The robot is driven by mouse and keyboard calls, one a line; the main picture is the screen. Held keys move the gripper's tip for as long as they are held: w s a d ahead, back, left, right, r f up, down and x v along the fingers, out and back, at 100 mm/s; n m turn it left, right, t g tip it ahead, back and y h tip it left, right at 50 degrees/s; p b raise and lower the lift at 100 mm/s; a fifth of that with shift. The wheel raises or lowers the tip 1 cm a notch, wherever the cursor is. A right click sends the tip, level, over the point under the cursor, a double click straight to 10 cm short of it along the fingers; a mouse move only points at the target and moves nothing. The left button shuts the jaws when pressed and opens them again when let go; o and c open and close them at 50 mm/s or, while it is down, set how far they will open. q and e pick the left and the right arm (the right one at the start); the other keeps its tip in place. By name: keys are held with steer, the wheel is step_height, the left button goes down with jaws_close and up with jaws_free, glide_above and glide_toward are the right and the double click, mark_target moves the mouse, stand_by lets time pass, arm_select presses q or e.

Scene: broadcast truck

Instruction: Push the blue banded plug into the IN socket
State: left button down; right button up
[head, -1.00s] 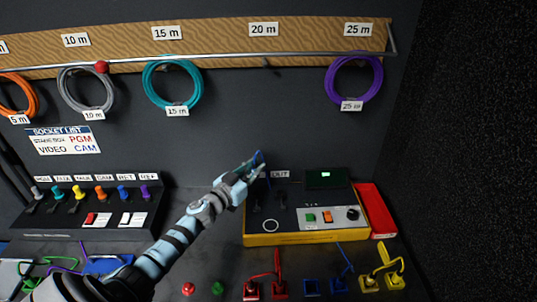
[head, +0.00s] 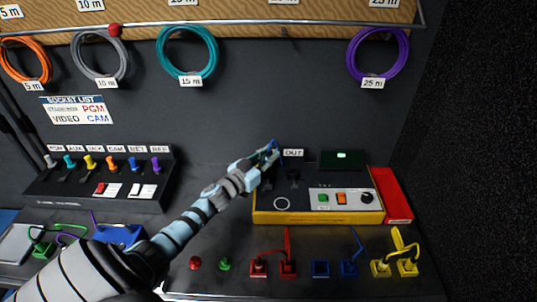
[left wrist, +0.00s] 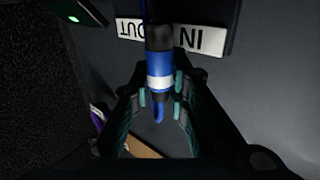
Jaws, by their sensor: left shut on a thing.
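The blue plug (left wrist: 159,72) with a white band and a dark tip fills the middle of the left wrist view. My left gripper (left wrist: 161,97) is shut on it, one finger on each side. The IN label (left wrist: 190,39) and the OUT label (left wrist: 130,28) lie just beyond the plug's tip. In the head view my left gripper (head: 268,156) is at the upper left of the yellow-edged tester box (head: 318,216), beside the OUT label (head: 293,153). The gripper hides the IN label there. I cannot tell whether the tip is in a socket. My right gripper is not in view.
A socket panel (head: 100,190) with several coloured plugs stands left. A red tray (head: 397,196) adjoins the tester box. Coloured plugs and blocks, such as the red one (head: 259,267), stand along the front. Cable coils hang on the back wall.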

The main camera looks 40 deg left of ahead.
arm_select(q)
steer(key=shift+s+f, duration=0.2)
steer(key=shift+f, duration=0.05)
steer(key=shift+w+f, duration=0.1)
steer(key=shift+w, duration=0.1)
steer(key=shift+s, duration=0.1)
stand_by(0.4)
steer(key=shift+p, duration=0.45)
stand_by(0.6)
steer(key=shift+f+b, duration=1.1)
steer(key=shift+f, duration=0.15)
